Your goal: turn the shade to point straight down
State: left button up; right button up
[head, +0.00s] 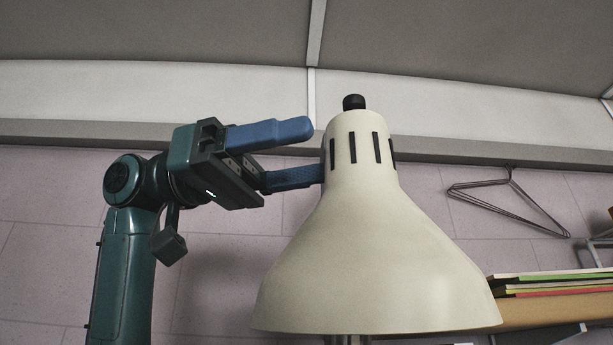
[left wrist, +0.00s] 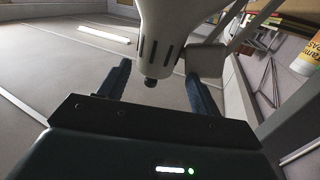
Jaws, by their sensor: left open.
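The cream lamp shade (head: 375,255) fills the middle of the head view. Its wide mouth faces down, its slotted neck is on top, and its top leans slightly left. A black knob (head: 354,102) caps the neck. My left gripper (head: 312,152) is open at the left of the neck, with its blue fingers pointing right. The lower fingertip meets the neck's outline; contact is unclear. In the left wrist view the shade (left wrist: 172,20) hangs in from the top, and its knob (left wrist: 151,82) lies between the open fingers (left wrist: 157,74). My right gripper is out of view.
A wire hanger (head: 510,198) hangs on the tiled wall at right. Stacked books or folders (head: 550,285) lie on a shelf at lower right. Pale lamp arm parts (left wrist: 206,58) show beside the shade in the left wrist view.

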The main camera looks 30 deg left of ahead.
pick_arm(q)
jog(key=o, duration=0.3)
jog(key=shift+o, duration=0.2)
jog(key=s+a, duration=0.1)
jog(key=a, duration=0.7)
jog(key=shift+s, duration=0.15)
dwell(0.8)
